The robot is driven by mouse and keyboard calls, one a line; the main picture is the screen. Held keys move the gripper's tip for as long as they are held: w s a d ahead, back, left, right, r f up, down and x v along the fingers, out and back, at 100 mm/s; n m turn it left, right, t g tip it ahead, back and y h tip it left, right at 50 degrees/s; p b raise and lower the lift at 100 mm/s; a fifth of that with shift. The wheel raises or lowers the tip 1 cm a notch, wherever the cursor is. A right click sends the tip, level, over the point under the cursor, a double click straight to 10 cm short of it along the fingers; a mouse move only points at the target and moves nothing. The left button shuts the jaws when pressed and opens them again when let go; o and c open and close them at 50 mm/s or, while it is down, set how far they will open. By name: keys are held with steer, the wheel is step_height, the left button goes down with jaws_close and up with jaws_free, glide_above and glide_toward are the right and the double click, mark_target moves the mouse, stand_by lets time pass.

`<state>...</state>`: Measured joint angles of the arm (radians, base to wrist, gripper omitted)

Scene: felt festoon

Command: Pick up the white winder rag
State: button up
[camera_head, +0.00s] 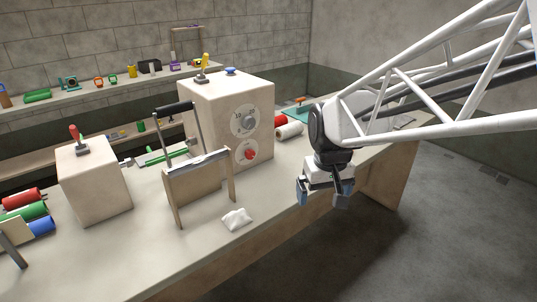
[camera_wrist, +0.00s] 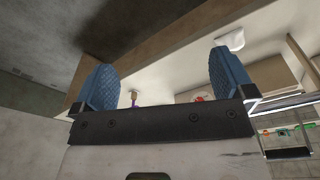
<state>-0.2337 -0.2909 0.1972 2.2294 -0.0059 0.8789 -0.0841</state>
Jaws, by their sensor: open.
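The white rag (camera_head: 236,219) lies crumpled on the bench top near its front edge, just right of a small wooden frame. It also shows as a white lump in the wrist view (camera_wrist: 231,40), at the top, beyond the right finger. My gripper (camera_head: 322,197) is open and empty, to the right of the rag and apart from it, by the bench's front edge. Its two blue fingers stand wide apart in the wrist view (camera_wrist: 162,65), with nothing between them.
The wooden frame (camera_head: 197,186) with a metal bar stands left of the rag. A large box with dials (camera_head: 231,112) stands behind. White and red rolls (camera_head: 289,130) lie right of that box. A smaller box (camera_head: 94,180) is at left. Bench right of the rag is clear.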

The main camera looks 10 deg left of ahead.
steer(key=w+a+f+n, duration=0.2)
steer(key=w+a+f, duration=0.4)
steer(key=w+a, duration=0.4)
steer(key=n+g, duration=0.1)
steer(key=n, duration=0.2)
glide_above(236, 211)
step_height(236, 211, down, 10)
steer(key=shift+s+d+r, duration=0.1)
steer(key=shift+r, duration=0.05)
steer(key=shift+f, duration=1.3)
steer(key=shift+f, duration=2.6)
steer(key=c, duration=0.6)
steer(key=shift+c, duration=0.2)
